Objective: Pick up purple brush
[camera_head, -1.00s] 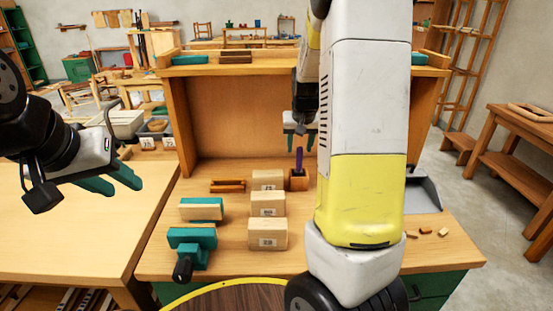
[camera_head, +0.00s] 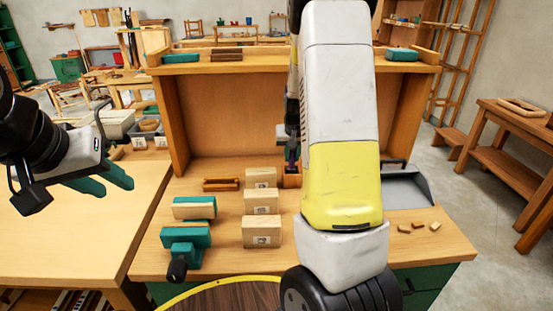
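The purple brush (camera_head: 291,166) stands upright in a small wooden holder (camera_head: 292,181) on the workbench, against the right arm's edge in the picture. Only a small part of the brush shows. My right gripper (camera_head: 290,158) is over the holder at the top of the brush, partly hidden by my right arm. It is too small and covered to tell whether its fingers are apart or closed. My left gripper (camera_head: 112,178) is at the left over the neighbouring table, its teal fingers apart and empty, far from the brush.
Several pale labelled blocks (camera_head: 261,202) stand in a column left of centre. A small wooden tray (camera_head: 221,184) and teal-and-wood tools (camera_head: 187,240) lie left of them. A grey dustpan (camera_head: 407,189) and wood scraps (camera_head: 418,227) are at the right. The bench's back panel (camera_head: 230,120) rises behind.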

